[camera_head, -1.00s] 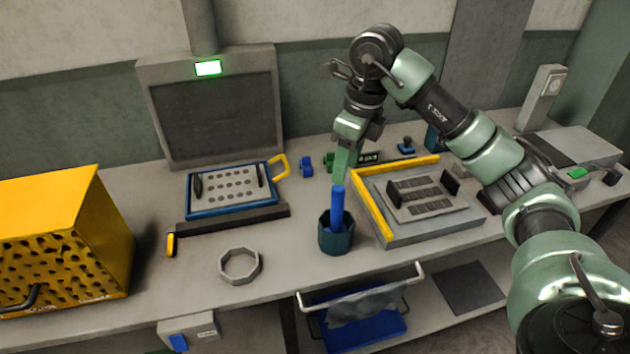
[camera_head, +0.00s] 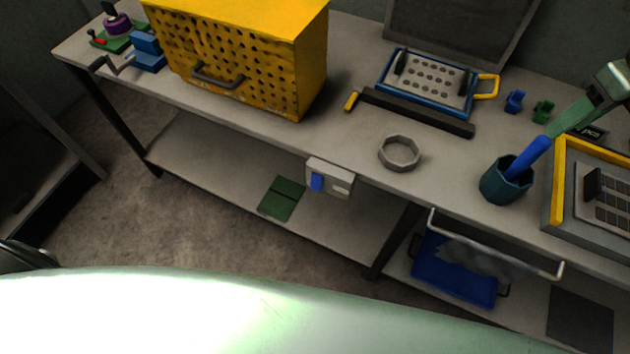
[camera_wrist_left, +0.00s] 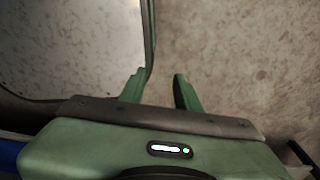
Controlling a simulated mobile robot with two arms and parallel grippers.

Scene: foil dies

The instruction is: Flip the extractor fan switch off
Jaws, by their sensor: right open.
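A small pale grey box with a blue rocker, which looks like the extractor fan switch (camera_head: 329,178), hangs at the front edge of the bench, below the grey ring. I cannot read any label on it, nor tell its on or off position. My right gripper (camera_head: 572,118) is open at the right side of the head view, by the blue stick (camera_head: 533,155) standing in the dark teal cup (camera_head: 505,188). My left gripper (camera_wrist_left: 158,80) shows in the left wrist view with its two green fingers apart and nothing between them. It is not seen in the head view.
A yellow perforated box (camera_head: 245,55) stands on the bench (camera_head: 335,130), left of a blue-framed plate (camera_head: 430,82). A grey ring (camera_head: 399,152) lies near the front edge. A blue tray (camera_head: 455,270) is below. Open floor (camera_head: 170,235) lies left of the switch box.

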